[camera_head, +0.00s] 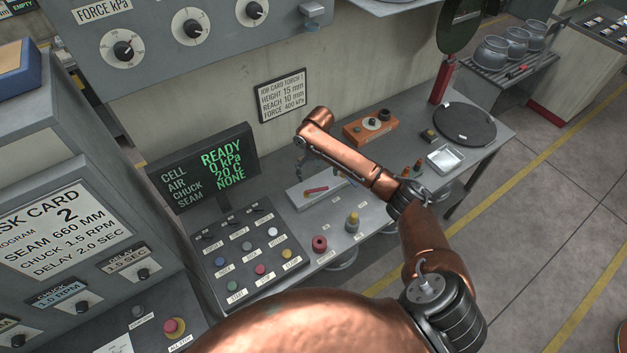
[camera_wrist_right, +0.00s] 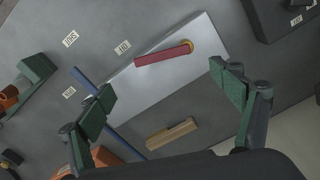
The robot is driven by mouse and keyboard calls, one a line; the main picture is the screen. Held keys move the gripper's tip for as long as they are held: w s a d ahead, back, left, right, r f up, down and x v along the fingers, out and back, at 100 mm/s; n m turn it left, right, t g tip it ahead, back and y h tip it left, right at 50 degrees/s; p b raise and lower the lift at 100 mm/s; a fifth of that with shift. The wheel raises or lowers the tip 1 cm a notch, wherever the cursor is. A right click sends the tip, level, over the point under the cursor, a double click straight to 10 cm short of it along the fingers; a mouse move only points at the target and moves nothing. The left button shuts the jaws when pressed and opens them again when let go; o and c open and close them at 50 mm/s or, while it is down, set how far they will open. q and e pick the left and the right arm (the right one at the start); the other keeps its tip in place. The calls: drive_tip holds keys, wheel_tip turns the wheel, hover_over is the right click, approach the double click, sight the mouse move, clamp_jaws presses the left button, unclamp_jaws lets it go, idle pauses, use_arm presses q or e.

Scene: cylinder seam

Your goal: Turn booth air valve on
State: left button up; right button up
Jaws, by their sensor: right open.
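The red lever handle (camera_head: 315,190) lies on a pale rectangular plate (camera_head: 331,186) on the bench; I take it for the air valve. In the right wrist view the red lever (camera_wrist_right: 160,54) ends at a brass-coloured ring (camera_wrist_right: 189,46) on the plate (camera_wrist_right: 150,80). The display (camera_head: 205,165) reads READY and AIR 0 kPa. My left gripper is not in view.
A button panel (camera_head: 247,255) stands left of the plate. A red knob (camera_head: 319,243) and a yellow-topped post (camera_head: 352,221) stand in front. An orange block (camera_head: 370,127) is behind. A blue rod (camera_wrist_right: 95,90) and a wooden piece (camera_wrist_right: 171,133) lie near the plate.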

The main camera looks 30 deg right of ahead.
sight(317, 189)
drive_tip(key=f, duration=0.3)
drive_tip(key=shift+s+a+f, duration=0.15)
drive_tip(key=shift+a+f, duration=0.15)
drive_tip(key=shift+f, duration=0.1)
drive_tip(key=shift+w+f+p, duration=0.2)
drive_tip(key=shift+f+p, duration=0.15)
drive_tip(key=shift+f, duration=0.95)
drive_tip(key=shift+s+f, duration=0.1)
drive_tip(key=shift+s, duration=0.05)
drive_tip(key=c, duration=0.9)
drive_tip(key=shift+d, duration=0.1)
drive_tip(key=c, duration=0.8)
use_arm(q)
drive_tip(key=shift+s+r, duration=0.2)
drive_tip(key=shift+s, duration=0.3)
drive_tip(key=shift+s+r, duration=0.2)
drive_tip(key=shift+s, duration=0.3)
use_arm(e)
drive_tip(key=shift+c, duration=0.2)
drive_tip(key=shift+c, duration=0.2)
